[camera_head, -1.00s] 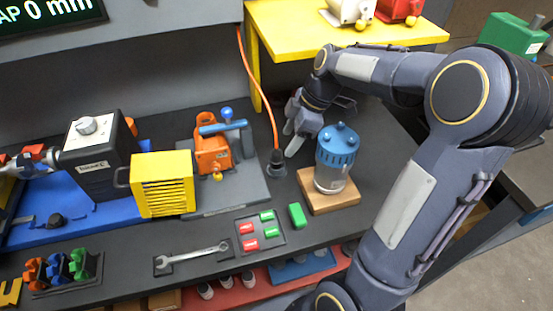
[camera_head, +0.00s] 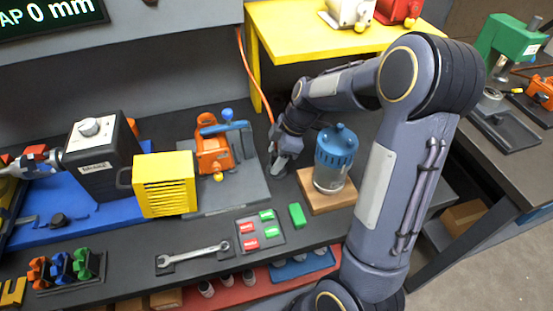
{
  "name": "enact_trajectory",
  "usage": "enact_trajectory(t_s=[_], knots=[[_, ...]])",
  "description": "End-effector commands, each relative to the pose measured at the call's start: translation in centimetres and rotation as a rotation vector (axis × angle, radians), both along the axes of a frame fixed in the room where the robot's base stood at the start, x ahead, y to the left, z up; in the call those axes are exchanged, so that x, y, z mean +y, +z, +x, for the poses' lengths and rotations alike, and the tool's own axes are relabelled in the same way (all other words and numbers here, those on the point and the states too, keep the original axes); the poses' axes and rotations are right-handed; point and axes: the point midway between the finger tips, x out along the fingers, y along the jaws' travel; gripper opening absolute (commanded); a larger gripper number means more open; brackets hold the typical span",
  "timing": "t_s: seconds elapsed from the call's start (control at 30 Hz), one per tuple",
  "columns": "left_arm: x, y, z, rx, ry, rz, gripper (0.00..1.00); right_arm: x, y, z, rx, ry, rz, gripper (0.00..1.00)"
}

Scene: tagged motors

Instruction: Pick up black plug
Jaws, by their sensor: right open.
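The black plug (camera_head: 278,171) stands on the dark bench, at the end of an orange cable, between the grey plate with the orange motor and the blue-topped jar. My right gripper (camera_head: 283,160) is at the plug, with its fingers down around or just beside it. The fingers are open and partly cover the plug, so I cannot tell whether they touch it. The left gripper is not in view.
The jar with a blue lid (camera_head: 336,160) on a wooden block stands close right of the gripper. The orange motor (camera_head: 213,153) is on the left. The orange cable (camera_head: 252,75) runs up past the yellow shelf (camera_head: 300,42). A green block (camera_head: 297,215) lies in front.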

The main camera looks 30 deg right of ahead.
Motion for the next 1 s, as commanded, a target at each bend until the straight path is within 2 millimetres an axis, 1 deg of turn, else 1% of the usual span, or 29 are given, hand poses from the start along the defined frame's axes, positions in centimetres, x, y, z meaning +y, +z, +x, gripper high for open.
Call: enact_trajectory(t_s=[0.03, 0.07, 0.4, 0.63, 0.77, 0.87, 0.97, 1.0], knots=[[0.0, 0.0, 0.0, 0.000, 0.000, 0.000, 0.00, 0.0, 0.0, 0.0, 0.000, 0.000, 0.000, 0.56], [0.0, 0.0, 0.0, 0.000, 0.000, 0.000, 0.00, 0.0, 0.0, 0.0, 0.000, 0.000, 0.000, 0.52], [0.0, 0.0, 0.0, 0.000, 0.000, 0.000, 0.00, 0.0, 0.0, 0.0, 0.000, 0.000, 0.000, 0.08], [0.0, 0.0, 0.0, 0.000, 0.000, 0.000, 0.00, 0.0, 0.1, 0.0, -0.001, 0.000, 0.000, 0.08], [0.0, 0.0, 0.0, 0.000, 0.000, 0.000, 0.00, 0.0, 0.6, 0.1, -0.004, 0.001, -0.001, 0.08], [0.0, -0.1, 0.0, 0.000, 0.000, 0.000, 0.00, 0.0, 1.5, 0.1, -0.005, 0.001, -0.001, 0.08], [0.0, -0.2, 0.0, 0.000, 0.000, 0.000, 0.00, 0.0, 2.9, 0.1, -0.006, 0.001, -0.001, 0.08], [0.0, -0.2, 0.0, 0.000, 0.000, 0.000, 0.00, -0.1, 3.7, 0.1, -0.008, 0.001, -0.002, 0.08]])
